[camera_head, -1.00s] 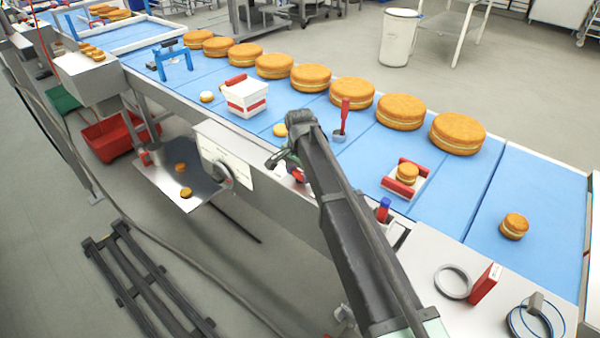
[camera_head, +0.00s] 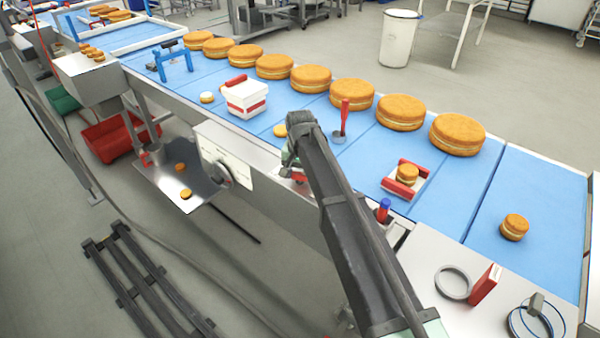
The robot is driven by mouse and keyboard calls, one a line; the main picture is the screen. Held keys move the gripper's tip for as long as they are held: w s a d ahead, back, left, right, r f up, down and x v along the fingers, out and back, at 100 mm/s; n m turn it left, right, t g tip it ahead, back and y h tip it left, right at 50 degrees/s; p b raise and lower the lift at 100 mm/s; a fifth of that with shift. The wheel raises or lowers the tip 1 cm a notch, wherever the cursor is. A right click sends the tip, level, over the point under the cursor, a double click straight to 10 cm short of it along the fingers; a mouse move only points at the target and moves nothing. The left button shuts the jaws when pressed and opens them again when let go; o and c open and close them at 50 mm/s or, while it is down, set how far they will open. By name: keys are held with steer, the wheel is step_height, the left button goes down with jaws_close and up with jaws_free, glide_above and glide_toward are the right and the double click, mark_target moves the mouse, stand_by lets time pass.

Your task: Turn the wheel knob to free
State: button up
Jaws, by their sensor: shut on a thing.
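My gripper (camera_head: 291,166) is at the near edge of the blue conveyor, low against its side, at the end of my dark arm. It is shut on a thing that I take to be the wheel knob. A small red part (camera_head: 299,179) on a pale plate shows just beside and below it. My wrist hides the fingertips and most of what they hold, so the knob's setting cannot be read. A separate round grey dial (camera_head: 222,173) sits on a labelled white panel (camera_head: 238,180) to the left, apart from my gripper.
Large orange cakes (camera_head: 310,78) line the belt's far side. A white tub (camera_head: 246,98), a red-handled scoop (camera_head: 342,122) and a red-and-white holder with a small cake (camera_head: 391,184) stand on the belt. A metal tray (camera_head: 170,196) hangs below left.

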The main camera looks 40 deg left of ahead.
mark_target(300, 173)
steer(key=n, duration=1.2)
steer(key=shift+n, duration=0.3)
stand_by(0.4)
steer(key=o, duration=0.9)
step_height(300, 173, up, 11)
steer(key=p, duration=1)
steer(key=shift+f+p, duration=0.1)
steer(key=shift+p, duration=0.3)
